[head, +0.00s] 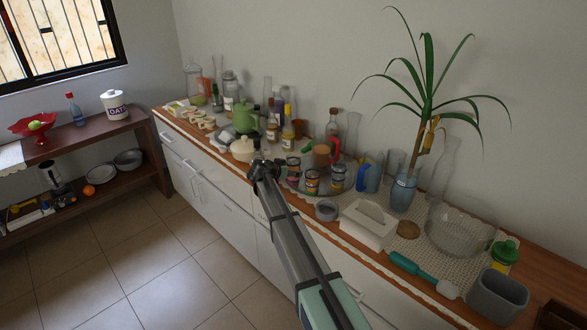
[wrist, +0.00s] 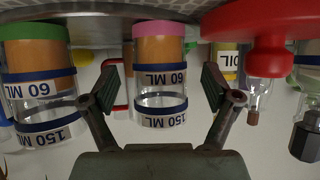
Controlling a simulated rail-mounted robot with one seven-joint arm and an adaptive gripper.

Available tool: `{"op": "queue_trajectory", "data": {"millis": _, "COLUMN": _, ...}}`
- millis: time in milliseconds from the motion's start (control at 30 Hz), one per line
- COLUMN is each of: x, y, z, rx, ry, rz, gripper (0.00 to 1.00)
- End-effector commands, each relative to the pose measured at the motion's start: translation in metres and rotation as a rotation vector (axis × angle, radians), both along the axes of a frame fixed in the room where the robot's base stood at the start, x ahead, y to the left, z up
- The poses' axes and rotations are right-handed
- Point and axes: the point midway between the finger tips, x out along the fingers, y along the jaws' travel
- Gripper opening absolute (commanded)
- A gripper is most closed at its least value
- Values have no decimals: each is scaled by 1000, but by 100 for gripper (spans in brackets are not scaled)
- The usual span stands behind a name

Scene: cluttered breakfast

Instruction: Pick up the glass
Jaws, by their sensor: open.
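The wrist picture is upside down. A clear glass with a pink base, orange contents and two blue bands labelled 60 ML and 150 ML (wrist: 160,100) stands between the fingers of my gripper (wrist: 159,86). The fingers are open, one at each side, with visible gaps to the glass; I cannot tell how deep it sits between them. A similar glass with a green base (wrist: 38,90) stands to the left of it in this view. In the head view, my gripper (head: 264,168) is just left of a group of banded glasses (head: 312,181); which one is pink-based is unclear there.
A red-based object (wrist: 262,60) and a yellow OIL bottle (wrist: 228,60) are close on the wrist view's right. In the head view, a green teapot (head: 244,119), white pot (head: 242,149), tissue box (head: 368,226) and blue jug (head: 370,177) crowd the counter.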

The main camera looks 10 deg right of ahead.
Motion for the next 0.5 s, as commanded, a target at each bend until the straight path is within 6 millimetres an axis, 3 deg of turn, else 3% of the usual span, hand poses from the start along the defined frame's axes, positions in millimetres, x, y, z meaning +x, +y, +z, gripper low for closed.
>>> {"op": "queue_trajectory", "data": {"millis": 200, "x": 19, "y": -17, "z": -12, "rx": 0, "ry": 0, "rz": 0, "gripper": 88}}
{"op": "queue_trajectory", "data": {"millis": 467, "x": 19, "y": -19, "z": -15, "rx": 0, "ry": -1, "rz": 1, "gripper": 88}}
{"op": "queue_trajectory", "data": {"millis": 500, "x": 19, "y": -19, "z": -15, "rx": -1, "ry": -1, "rz": 0, "gripper": 73}}
